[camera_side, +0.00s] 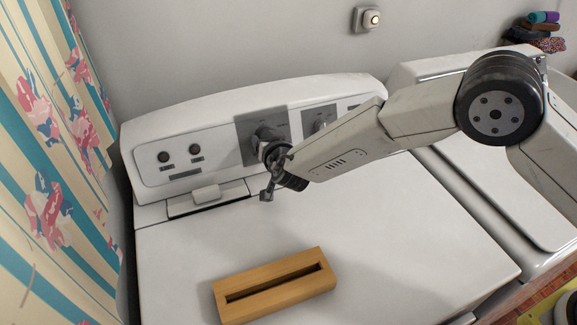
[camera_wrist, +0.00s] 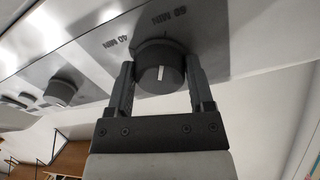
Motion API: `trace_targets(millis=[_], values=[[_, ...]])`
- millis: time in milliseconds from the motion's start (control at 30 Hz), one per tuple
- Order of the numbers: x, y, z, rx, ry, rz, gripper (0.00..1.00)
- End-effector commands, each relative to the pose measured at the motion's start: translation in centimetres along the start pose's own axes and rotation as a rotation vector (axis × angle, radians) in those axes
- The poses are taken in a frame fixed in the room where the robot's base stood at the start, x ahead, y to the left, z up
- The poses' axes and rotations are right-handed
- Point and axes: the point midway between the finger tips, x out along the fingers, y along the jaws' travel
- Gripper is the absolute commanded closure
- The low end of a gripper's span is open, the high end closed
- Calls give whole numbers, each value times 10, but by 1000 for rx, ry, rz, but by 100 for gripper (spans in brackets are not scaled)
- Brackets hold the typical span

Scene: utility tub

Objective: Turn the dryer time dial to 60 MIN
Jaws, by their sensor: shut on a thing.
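The dryer time dial (camera_wrist: 160,75) is a dark round knob with a short white mark on its face. It sits on a grey metal plate printed with 40 MIN (camera_wrist: 117,43) and 60 MIN (camera_wrist: 168,17). In the wrist view the mark runs nearly up and down; I cannot tell which end is the pointer. My gripper (camera_wrist: 159,82) is shut on the dial, one finger on each side. In the side view my gripper (camera_side: 268,155) reaches the dial at the grey plate (camera_side: 245,132) and partly hides it.
Another knob (camera_side: 320,122) sits to the right on the console, and two small black knobs (camera_side: 179,153) to the left. A slotted wooden block (camera_side: 275,287) lies on the white machine top (camera_side: 400,235). A patterned curtain (camera_side: 45,170) hangs at left.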

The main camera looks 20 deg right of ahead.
Motion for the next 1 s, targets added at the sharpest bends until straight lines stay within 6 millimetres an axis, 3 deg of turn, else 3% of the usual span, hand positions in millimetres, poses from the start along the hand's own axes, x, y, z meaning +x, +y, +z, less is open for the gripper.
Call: trace_targets(millis=[533,567,633,667,1000], values=[[0,0,1,38,-4,2,91],[0,0,1,38,-4,2,26],[0,0,1,37,-4,1,4],[0,0,1,37,-4,1,0],[-2,0,0,35,-3,1,0]])
